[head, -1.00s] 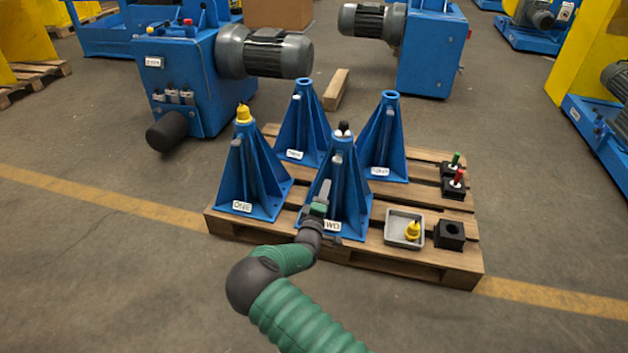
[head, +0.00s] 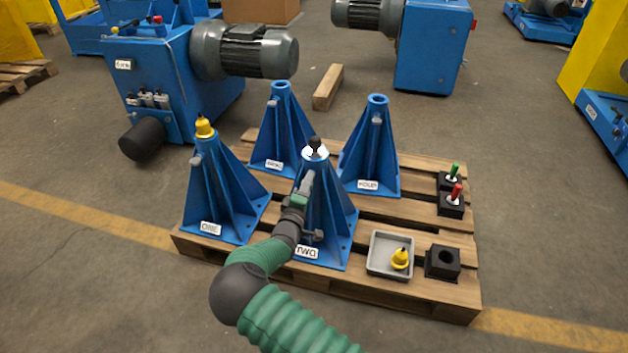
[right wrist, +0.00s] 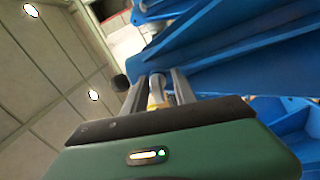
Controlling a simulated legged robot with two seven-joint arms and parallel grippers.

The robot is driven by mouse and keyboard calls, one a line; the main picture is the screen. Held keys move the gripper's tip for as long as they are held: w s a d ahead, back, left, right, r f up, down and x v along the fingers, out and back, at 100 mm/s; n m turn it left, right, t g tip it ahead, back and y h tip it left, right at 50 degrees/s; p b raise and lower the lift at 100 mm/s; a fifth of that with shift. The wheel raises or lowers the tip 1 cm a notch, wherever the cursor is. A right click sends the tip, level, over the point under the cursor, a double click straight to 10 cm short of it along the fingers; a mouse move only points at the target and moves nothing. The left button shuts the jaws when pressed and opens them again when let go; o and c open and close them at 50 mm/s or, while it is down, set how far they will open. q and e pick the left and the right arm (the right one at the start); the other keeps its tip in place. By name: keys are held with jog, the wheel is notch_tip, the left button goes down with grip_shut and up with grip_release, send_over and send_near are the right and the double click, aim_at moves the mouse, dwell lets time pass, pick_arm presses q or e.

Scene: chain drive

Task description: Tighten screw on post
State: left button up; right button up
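The blue post TWO (head: 335,215) stands on the pallet's front edge with a white-and-black fitting (head: 315,148) on top. My right gripper (head: 307,182) is at the upper front side of this post, pointing up at its side screw, which it mostly hides. In the right wrist view, the two grey fingers (right wrist: 158,88) stand on either side of a small tan and grey piece (right wrist: 156,92), which looks like the screw. Whether the fingers press on it is unclear. The blue post body (right wrist: 240,55) is just beyond. My left gripper is out of view.
Post ONE (head: 222,195), with a yellow cap, stands to the left; two bare-topped posts stand behind. A grey tray (head: 376,268) with a yellow piece, an empty black block (head: 442,262) and black holders with red and green pegs (head: 456,194) lie to the right on the pallet.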

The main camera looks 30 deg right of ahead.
jog(key=shift+a+r, duration=0.3)
jog(key=shift+a, duration=0.15)
jog(key=shift+c, duration=1.3)
jog(key=shift+d+f, duration=0.2)
jog(key=shift+d, duration=0.2)
grip_shut()
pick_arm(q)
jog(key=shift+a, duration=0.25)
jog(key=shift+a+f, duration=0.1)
pick_arm(e)
jog(key=shift+a, duration=0.1)
